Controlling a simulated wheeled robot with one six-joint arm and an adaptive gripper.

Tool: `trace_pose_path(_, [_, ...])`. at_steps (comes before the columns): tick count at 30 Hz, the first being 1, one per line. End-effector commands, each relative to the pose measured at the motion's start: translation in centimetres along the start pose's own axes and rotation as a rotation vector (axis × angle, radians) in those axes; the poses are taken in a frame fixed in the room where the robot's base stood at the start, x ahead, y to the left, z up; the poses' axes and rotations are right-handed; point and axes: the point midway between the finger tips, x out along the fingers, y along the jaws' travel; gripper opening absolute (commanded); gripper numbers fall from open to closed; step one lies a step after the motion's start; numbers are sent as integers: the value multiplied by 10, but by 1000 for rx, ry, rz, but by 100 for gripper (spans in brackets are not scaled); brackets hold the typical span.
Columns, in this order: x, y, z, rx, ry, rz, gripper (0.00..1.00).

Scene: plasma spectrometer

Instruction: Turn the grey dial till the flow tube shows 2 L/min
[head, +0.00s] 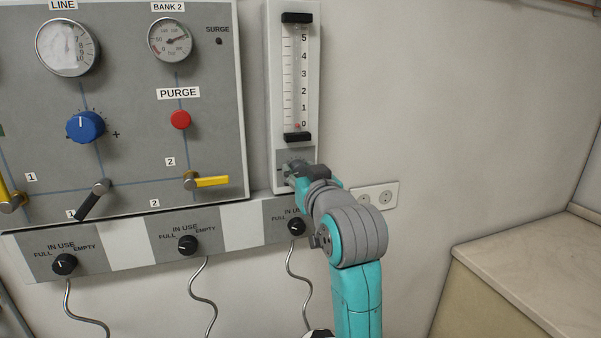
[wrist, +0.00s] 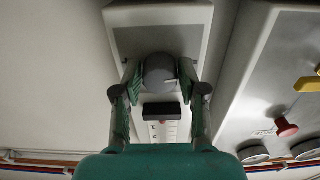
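The flow tube (head: 295,75) is a clear upright column with a scale from 0 to 5 on a pale wall plate. A small red float (head: 297,125) sits at the 0 mark. Below the tube, the grey dial (wrist: 160,72) shows as a round knob in the wrist view. In the head view my gripper largely hides it. My gripper (wrist: 159,75) has one finger on each side of the dial, and a narrow gap seems to show between each finger and the knob. In the head view my gripper (head: 293,172) is at the plate's lower part.
A grey panel left of the tube holds gauges, a blue knob (head: 85,126), a red PURGE button (head: 180,119) and a yellow lever (head: 207,181). Black knobs line the strip below. A socket (head: 375,197) is right of my gripper. A worktop (head: 530,270) stands at the right.

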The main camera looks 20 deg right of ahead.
Motion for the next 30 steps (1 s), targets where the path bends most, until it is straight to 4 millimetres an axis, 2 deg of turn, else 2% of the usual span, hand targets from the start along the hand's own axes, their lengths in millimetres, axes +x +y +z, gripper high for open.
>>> trace_pose_path(1, [0, 0, 0, 0, 0, 0, 22])
trace_pose_path(3, [0, 0, 0, 0, 0, 0, 4])
trace_pose_path(4, [0, 0, 0, 0, 0, 0, 2])
trace_pose_path(17, [0, 0, 0, 83, 0, 0, 1])
trace_pose_path(30, [0, 0, 0, 450, -1, 0, 1])
